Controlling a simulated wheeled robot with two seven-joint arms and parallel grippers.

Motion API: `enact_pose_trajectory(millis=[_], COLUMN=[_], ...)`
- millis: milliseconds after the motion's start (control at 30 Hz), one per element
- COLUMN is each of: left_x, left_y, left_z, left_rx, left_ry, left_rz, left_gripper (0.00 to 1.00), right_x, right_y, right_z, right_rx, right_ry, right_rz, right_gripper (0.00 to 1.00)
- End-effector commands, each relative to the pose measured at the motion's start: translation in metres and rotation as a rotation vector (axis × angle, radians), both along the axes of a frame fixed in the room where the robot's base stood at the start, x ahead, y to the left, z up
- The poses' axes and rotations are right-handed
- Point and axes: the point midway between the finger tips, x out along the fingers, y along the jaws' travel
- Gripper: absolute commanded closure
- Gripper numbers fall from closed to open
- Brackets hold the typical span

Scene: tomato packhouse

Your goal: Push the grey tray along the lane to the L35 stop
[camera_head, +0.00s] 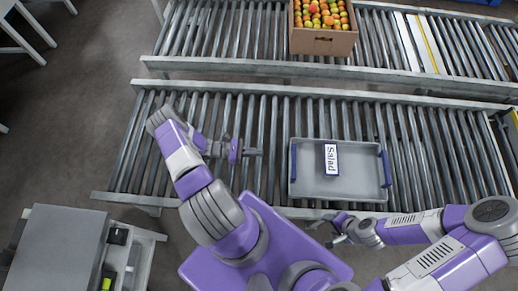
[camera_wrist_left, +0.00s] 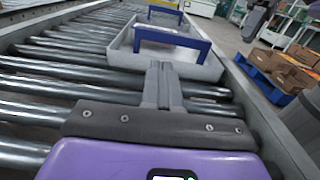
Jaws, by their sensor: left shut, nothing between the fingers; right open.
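The grey tray (camera_head: 345,187) lies on the nearer roller lane (camera_head: 225,180), with blue handles at its left and right ends and a white "Salad" label inside. My left gripper (camera_head: 257,152) is shut and empty over the rollers, left of the tray, pointing at its left end. In the left wrist view my shut fingers (camera_wrist_left: 163,86) point at the tray's near wall (camera_wrist_left: 195,68) below a blue handle (camera_wrist_left: 172,36); I cannot tell whether they touch. My right gripper (camera_head: 326,231) is open beside the lane's front rail, below the tray. No L35 marking is readable.
A cardboard box of tomatoes (camera_head: 323,40) stands on the farther roller lane. The rollers right of the tray are clear up to a yellow-edged part (camera_head: 514,118) at the right picture edge. A grey cabinet (camera_head: 60,245) stands at the lower left.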

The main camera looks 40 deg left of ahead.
Motion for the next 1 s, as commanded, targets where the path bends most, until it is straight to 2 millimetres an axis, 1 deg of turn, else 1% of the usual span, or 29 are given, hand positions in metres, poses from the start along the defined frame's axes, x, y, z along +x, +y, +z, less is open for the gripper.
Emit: enact_pose_trajectory(millis=[33,100,300,500,700,1000], left_x=[0.007,0.015,0.039,0.055,0.061,0.061], left_y=[-0.011,-0.024,-0.059,-0.082,-0.090,-0.091], left_z=[0.001,0.001,0.000,0.000,0.000,0.000], left_rx=[-0.005,-0.004,-0.003,-0.001,0.001,0.001], left_ry=[-0.002,-0.001,-0.001,-0.002,0.001,-0.001], left_rz=[-0.003,-0.004,-0.003,-0.002,0.000,0.000], left_gripper=[1.00,1.00,1.00,1.00,1.00,1.00], right_x=[0.000,0.000,0.000,0.000,0.000,0.000], right_y=[0.000,0.000,0.000,0.000,0.000,0.000], right_z=[0.000,0.000,-0.001,-0.004,-0.004,-0.004], right_rx=[0.000,0.000,0.000,0.000,0.000,0.000], right_ry=[0.000,0.000,0.000,0.000,0.000,0.000], right_rz=[0.000,0.000,0.000,0.000,0.000,0.000], right_gripper=[0.49,0.49,0.49,0.49,0.49,0.49])
